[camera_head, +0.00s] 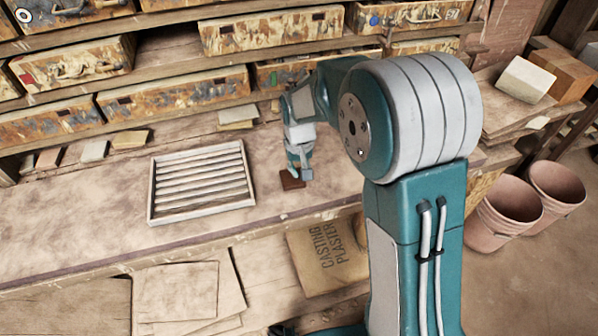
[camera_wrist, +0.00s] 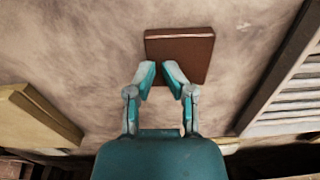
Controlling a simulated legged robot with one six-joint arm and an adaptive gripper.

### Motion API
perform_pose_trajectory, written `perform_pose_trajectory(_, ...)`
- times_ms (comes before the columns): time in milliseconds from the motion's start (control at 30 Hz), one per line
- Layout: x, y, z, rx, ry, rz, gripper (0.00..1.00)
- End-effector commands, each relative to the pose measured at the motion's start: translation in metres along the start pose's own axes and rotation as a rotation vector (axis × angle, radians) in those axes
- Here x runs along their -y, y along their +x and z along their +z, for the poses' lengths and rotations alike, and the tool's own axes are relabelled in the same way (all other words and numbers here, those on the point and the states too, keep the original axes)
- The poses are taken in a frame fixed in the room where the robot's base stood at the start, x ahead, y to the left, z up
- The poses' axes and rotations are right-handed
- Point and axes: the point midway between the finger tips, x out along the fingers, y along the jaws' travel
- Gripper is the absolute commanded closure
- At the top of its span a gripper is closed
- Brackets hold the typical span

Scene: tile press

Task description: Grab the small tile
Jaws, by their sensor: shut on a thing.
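The small tile is a dark brown square (camera_head: 289,181) at the workbench, below my gripper (camera_head: 300,174) in the head view. In the wrist view the brown tile (camera_wrist: 190,48) shows ahead of my gripper (camera_wrist: 158,72), whose two fingertips overlap its near left part. The gripper is shut on the tile, with a gap between the fingertips. The fingers hide part of the tile's near edge. I cannot tell whether the tile touches the bench.
A slatted rack (camera_head: 152,195) lies on the bench (camera_head: 90,225) left of the tile. Several other tiles lie at the back, including a pale stack (camera_head: 238,116). Drawers (camera_head: 175,97) line the shelves behind. Buckets (camera_head: 508,207) stand on the right. Bench space left of the rack is clear.

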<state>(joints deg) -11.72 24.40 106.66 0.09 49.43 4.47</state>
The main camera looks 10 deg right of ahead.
Motion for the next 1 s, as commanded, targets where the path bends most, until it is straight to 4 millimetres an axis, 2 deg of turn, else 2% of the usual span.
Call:
perform_pose_trajectory(100,0.001,-0.019,0.0,-0.004,-0.001,-0.001,1.0)
perform_pose_trajectory(567,0.035,-0.082,0.038,-0.01,-0.003,0.0,1.0)
perform_pose_trajectory(1000,0.08,-0.108,0.086,-0.01,-0.004,0.0,1.0)
